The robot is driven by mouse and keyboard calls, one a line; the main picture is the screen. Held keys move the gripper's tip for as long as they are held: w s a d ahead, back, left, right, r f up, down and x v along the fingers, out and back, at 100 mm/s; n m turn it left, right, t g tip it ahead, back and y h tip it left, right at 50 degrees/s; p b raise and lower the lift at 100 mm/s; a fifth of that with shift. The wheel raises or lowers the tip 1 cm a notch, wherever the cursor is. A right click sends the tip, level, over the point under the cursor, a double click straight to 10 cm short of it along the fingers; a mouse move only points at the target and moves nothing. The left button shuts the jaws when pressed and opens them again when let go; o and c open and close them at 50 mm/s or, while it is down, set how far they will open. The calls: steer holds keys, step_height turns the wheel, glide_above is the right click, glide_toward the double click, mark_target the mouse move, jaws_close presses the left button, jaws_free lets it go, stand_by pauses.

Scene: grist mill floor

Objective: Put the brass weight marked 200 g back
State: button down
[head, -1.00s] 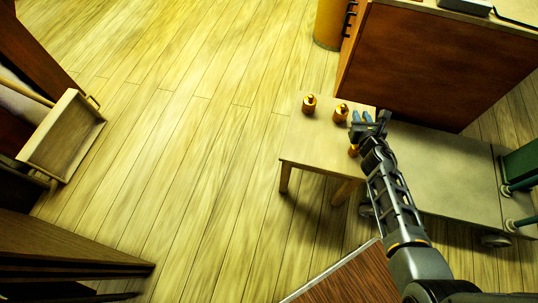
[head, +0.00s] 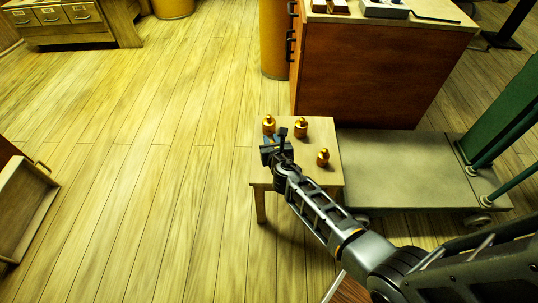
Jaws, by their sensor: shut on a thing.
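Three small brass weights with knobs are at a low wooden table (head: 325,134): a left one (head: 268,124) at the far left corner, a middle one (head: 301,128) at the back, and a right one (head: 322,157) nearer the front. Their marks are too small to read, so I cannot tell which is 200 g. My gripper (head: 270,139) is over the table's left side, its blue fingertips at the left weight. It is shut on that weight; the wrist hides its lower part. I cannot tell whether it touches the table.
A flat cart (head: 405,172) with green posts (head: 503,125) stands right of the table. A reddish-brown cabinet (head: 370,75) rises behind, beside a yellow cylinder (head: 273,40). An open drawer (head: 25,205) juts out at far left. The plank floor between is clear.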

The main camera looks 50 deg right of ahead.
steer(key=shift+w+a+f, duration=0.2)
steer(key=shift+w+f, duration=0.1)
step_height(320, 180, down, 4)
steer(key=b, duration=0.3)
steer(key=shift+r, duration=0.15)
steer(key=shift+f+b, duration=0.2)
steer(key=shift+b, duration=0.1)
steer(key=c, duration=1)
jaws_free()
steer(key=shift+r, duration=0.1)
